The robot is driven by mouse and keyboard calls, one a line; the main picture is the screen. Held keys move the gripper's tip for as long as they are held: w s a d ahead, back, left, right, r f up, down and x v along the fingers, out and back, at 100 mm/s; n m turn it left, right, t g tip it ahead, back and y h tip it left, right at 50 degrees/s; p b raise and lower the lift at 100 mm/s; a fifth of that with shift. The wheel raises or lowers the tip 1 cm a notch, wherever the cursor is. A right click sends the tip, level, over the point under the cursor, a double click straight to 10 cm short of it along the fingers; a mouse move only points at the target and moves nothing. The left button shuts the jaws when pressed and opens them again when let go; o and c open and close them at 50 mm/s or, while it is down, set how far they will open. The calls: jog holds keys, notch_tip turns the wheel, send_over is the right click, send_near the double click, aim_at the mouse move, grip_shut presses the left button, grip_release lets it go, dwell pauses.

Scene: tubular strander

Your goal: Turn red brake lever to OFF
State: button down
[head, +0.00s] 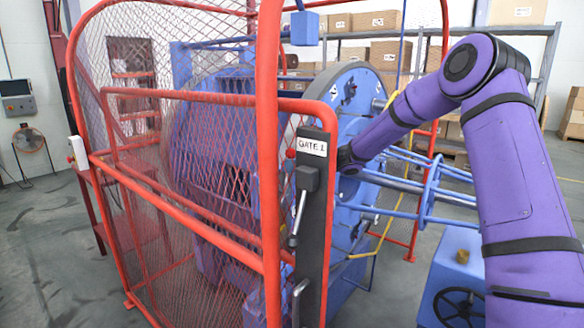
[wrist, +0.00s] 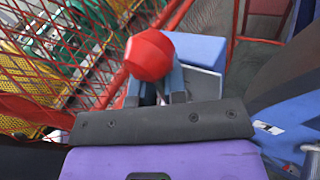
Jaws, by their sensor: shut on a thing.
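The red ball knob (wrist: 150,55) of the brake lever sits in the middle of the wrist view. My gripper (wrist: 154,82) is shut on it, with one finger on each side. The lever's shaft is hidden behind the knob and fingers, so its setting cannot be read. A blue-grey box (wrist: 200,50) lies just beyond the knob. In the head view my arm reaches in from the right to the gate post, and the post hides my fingers. A small red knob (head: 291,153) shows at the left edge of that post; I cannot tell if it is the same one.
The red mesh gate (head: 180,105) with its label plate (head: 312,146) and grey handle (head: 299,215) stands in front of the blue strander (head: 352,95). A blue box with a black handwheel (head: 459,305) is at lower right. Open floor lies at left.

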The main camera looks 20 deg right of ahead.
jog(key=s+a+n+t+h, duration=0.1)
jog(key=s+a+n+h, duration=0.3)
jog(key=a+n, duration=0.1)
jog(key=shift+a+r+h, duration=0.2)
jog(key=shift+a+h, duration=0.2)
jog(key=shift+a, duration=0.25)
dwell(0.4)
jog(key=c, duration=1.3)
grip_release()
jog(key=shift+o, duration=0.7)
jog(key=shift+s+a, duration=0.1)
jog(key=shift+a, duration=0.05)
jog(key=shift+d+f, duration=0.2)
jog(key=shift+f, duration=0.05)
jog(key=shift+d, duration=0.1)
